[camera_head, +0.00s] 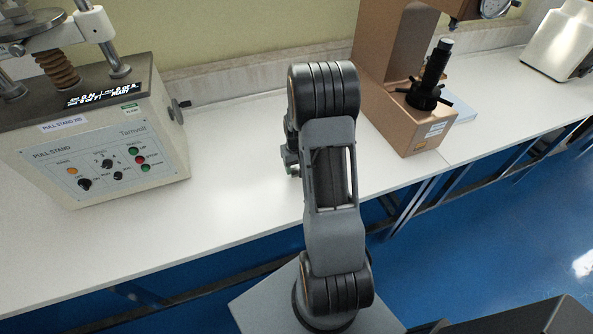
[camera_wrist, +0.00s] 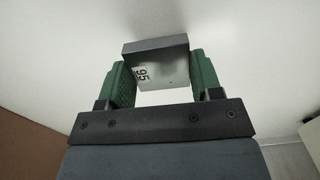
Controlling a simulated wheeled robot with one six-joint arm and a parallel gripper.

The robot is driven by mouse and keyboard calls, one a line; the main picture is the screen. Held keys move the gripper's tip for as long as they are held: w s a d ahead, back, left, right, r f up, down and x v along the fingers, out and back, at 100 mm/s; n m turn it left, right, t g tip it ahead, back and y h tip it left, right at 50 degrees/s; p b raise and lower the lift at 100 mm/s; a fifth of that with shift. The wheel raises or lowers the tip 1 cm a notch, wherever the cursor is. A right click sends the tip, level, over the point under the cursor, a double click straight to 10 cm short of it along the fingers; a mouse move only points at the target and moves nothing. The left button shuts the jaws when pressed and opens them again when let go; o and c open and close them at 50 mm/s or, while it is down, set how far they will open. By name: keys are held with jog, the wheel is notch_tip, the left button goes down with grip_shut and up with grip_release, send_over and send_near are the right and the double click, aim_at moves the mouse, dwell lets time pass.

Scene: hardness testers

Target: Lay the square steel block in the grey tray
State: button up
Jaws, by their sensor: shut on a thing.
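In the wrist view my gripper (camera_wrist: 160,82) has its two green-padded fingers shut on the square steel block (camera_wrist: 159,46). The block is grey, with a darker side face and a label reading "95" on the face between the fingers. It sticks out a little past the fingertips. In the head view my gripper is mostly hidden behind my arm, with a small green part (camera_head: 292,158) showing at its left, over the white bench. The block cannot be made out there. I see no grey tray for certain in either view.
A pull stand (camera_head: 105,140) stands on the bench at left. A brown tester (camera_head: 405,110) stands to the right of my arm, and a cream machine (camera_head: 558,42) is at far right. The white bench top (camera_head: 235,165) is clear between pull stand and arm.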

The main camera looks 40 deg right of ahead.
aim_at(297, 171)
jog(key=shift+f, duration=1.3)
jog(key=shift+f, duration=0.1)
jog(key=shift+f, duration=0.1)
jog(key=o, duration=1.2)
jog(key=shift+c, duration=0.2)
